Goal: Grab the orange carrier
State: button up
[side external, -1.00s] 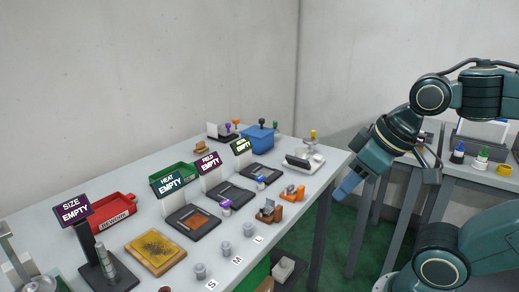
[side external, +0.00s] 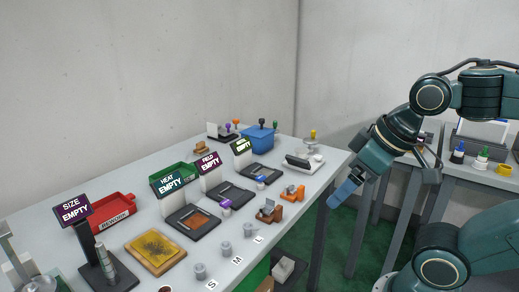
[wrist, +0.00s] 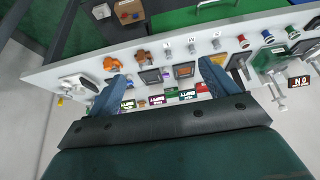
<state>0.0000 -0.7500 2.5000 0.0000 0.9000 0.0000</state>
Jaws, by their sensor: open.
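The orange carrier (side external: 293,192) sits near the front edge of the grey table in the side external view. It also shows in the wrist view (wrist: 111,64), just beyond the left fingertip in the picture. A browner, similar carrier (side external: 269,210) stands beside it, also in the wrist view (wrist: 143,56). My gripper (side external: 334,203) hangs off the table's front edge, to the right of the orange carrier and apart from it. In the wrist view, my gripper (wrist: 162,80) has its blue fingers spread wide with nothing held.
Several dark station plates with signs, one reading HEAT EMPTY (side external: 168,180), line the table. A red tray (side external: 113,211), a blue bin (side external: 259,138) and grey weights (side external: 225,248) stand around. A white device (side external: 305,159) sits at the far end. Air above the front edge is clear.

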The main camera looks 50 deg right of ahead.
dwell(0.3)
jog(key=w+d+r+m+g, duration=0.1)
jog(key=w+d+m+g, duration=0.1)
jog(key=w+d+m, duration=0.4)
jog(key=w+d+r+m+g, duration=0.1)
jog(key=w+d+m, duration=0.15)
jog(key=w, duration=0.55)
jog(key=w+d+f+m+g, duration=0.1)
jog(key=w+d+f+m, duration=0.3)
jog(key=d, duration=0.3)
jog(key=w+d+f+m+g+y, duration=0.1)
jog(key=w+d+f+m, duration=0.3)
jog(key=d, duration=0.3)
jog(key=shift+w+d+f+m+g, duration=0.15)
jog(key=shift+f+m+g, duration=0.15)
jog(key=shift+f+m, duration=0.4)
send_over(294, 189)
jog(key=shift+f, duration=4.15)
